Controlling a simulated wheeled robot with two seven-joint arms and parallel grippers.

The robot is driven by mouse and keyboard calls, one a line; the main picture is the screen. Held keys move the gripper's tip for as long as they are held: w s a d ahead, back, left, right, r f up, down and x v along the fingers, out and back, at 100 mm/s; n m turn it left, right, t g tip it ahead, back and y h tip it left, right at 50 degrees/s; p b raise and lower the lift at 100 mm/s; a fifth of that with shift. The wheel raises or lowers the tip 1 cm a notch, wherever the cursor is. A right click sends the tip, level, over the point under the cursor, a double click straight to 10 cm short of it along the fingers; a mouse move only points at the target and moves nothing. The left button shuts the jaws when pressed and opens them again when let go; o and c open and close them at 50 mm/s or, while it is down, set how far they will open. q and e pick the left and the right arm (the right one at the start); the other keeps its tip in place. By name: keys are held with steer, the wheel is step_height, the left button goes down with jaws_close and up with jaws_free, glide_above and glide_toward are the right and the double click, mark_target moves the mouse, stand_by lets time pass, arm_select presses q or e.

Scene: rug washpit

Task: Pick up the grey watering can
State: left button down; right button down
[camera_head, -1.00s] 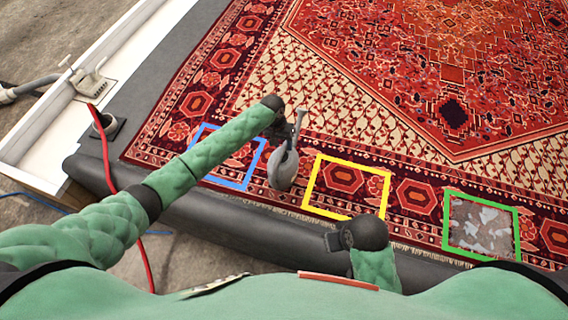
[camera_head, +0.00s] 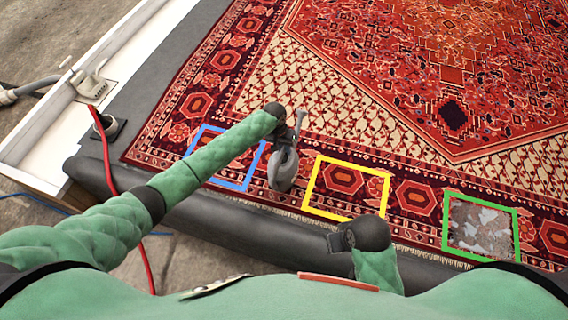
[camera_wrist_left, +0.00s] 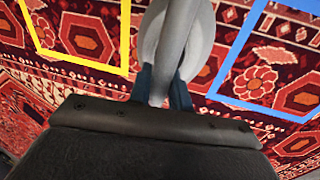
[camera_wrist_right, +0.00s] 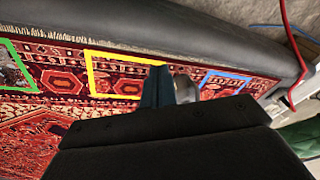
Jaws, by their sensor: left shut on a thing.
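The grey watering can (camera_head: 282,172) is between the blue and yellow frames on the rug, with its spout toward the far side. My left gripper (camera_head: 285,138) is shut on its handle. In the left wrist view the two fingers (camera_wrist_left: 161,92) close around the handle, and the can's grey body (camera_wrist_left: 152,35) shows behind it. I cannot tell whether the can touches the rug. My right gripper (camera_wrist_right: 168,86) is apart from the can, low over the rug's near edge. Its fingers look close together, but their gap is unclear. Part of the can (camera_wrist_right: 213,86) shows beyond them.
The patterned red rug (camera_head: 400,90) fills the area ahead. A blue frame (camera_head: 205,128), a yellow frame (camera_head: 312,188) and a green frame (camera_head: 481,197) lie along its near border. A red hose (camera_head: 106,160) runs at left.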

arm_select(q)
steer(key=shift+r, duration=0.15)
